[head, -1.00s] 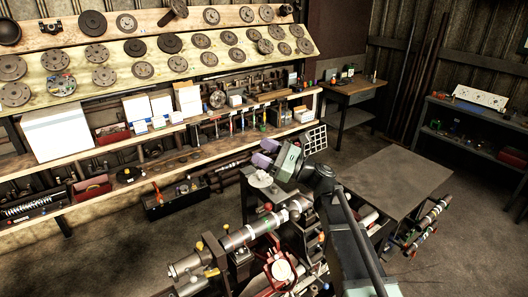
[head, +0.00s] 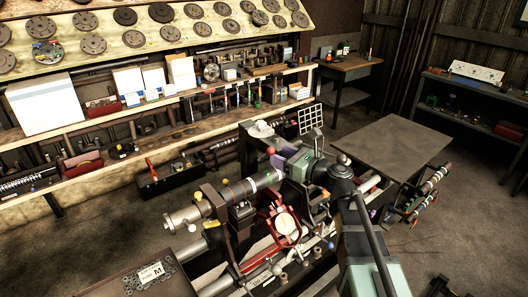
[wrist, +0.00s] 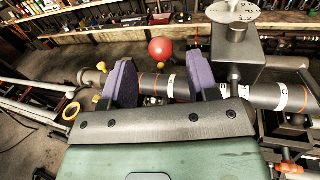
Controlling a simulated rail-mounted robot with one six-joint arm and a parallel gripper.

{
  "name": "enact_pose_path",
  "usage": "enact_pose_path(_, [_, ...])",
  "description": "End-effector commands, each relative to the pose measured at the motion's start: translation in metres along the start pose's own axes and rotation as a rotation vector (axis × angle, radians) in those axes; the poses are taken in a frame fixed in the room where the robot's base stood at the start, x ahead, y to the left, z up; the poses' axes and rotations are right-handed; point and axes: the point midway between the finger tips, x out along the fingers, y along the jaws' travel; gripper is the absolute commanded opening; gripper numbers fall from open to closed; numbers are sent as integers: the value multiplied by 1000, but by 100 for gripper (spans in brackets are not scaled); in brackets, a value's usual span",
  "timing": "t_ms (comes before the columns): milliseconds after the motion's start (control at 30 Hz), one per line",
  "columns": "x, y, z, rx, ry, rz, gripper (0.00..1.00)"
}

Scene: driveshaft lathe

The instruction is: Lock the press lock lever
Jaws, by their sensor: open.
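A red ball knob (wrist: 160,48), probably the end of the press lock lever, shows in the wrist view just beyond and between my fingertips. In the head view a red ball (head: 270,150) sits beside my gripper, apparently the same knob. The lever's rod is mostly hidden. My gripper (wrist: 160,76) is open, its two purple fingers apart and nothing visibly clamped between them. In the head view my gripper (head: 288,158) is over the machine, at the right end of the shaft. I cannot tell whether a finger touches the knob.
A grey shaft (head: 235,195) with lettered bands runs across the machine, close behind my fingers in the wrist view. A block with a white disc (wrist: 235,12) stands right of the fingers. A red dial gauge (head: 287,225) and a grey table (head: 395,140) are nearby.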

Motion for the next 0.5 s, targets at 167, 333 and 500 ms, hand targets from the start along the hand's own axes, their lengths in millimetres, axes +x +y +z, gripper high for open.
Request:
enact_pose_path(167, [43,-1,0,0,-1,2,54])
enact_pose_path(333, [61,0,0,-1,-1,1,54])
enact_pose_path(500, [63,0,0,-1,-1,0,54])
